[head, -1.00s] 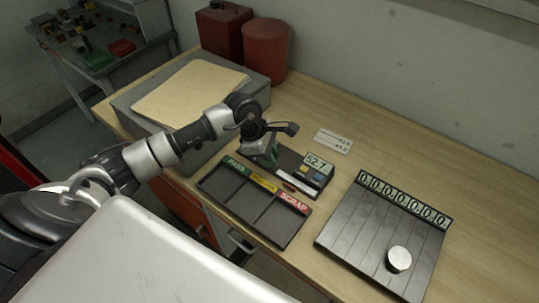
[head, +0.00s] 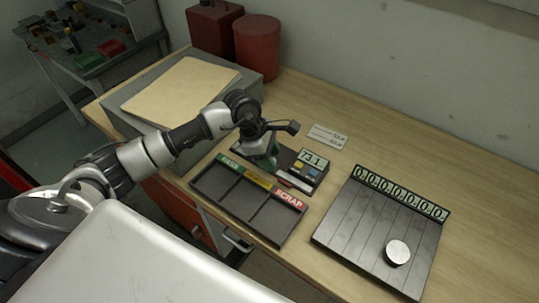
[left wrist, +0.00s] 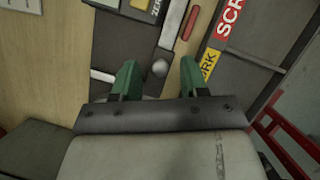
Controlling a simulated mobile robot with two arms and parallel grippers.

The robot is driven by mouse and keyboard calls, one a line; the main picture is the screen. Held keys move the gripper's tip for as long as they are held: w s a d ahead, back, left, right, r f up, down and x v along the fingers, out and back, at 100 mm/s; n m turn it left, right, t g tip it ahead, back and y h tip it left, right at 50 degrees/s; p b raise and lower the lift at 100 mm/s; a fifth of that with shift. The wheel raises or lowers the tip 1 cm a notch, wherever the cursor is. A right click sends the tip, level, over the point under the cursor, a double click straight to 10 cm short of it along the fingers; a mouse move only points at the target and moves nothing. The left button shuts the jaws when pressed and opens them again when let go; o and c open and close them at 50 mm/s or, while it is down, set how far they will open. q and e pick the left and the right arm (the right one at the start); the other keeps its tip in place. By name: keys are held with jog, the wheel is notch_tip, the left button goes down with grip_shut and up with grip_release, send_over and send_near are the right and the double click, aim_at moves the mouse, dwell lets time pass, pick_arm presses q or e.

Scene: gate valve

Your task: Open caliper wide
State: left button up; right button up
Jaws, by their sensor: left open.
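The caliper (head: 312,172) lies on the wooden bench with its display reading about 73.1. It has yellow and blue buttons and a pale bar along its near side. My left gripper (head: 265,163) points down over the caliper's left end, and its green fingers hide part of it. In the left wrist view, the gripper (left wrist: 158,80) is open, with a small round grey knob (left wrist: 160,68) between the fingertips. The knob sits by the caliper's pale bar (left wrist: 172,24). Contact between finger and knob cannot be told. My right gripper is not in view.
A dark sorting tray (head: 250,207) with green, yellow and red SCRAP labels lies in front. A slatted plate (head: 375,225) with number counters and a metal disc (head: 397,252) stands right. A small card (head: 327,135) lies behind; red containers (head: 257,48) stand at the back.

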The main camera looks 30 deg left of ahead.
pick_arm(q)
jog(key=shift+a+r, duration=0.2)
jog(key=shift+r, duration=0.15)
jog(key=b+v, duration=0.3)
jog(key=v, duration=0.7)
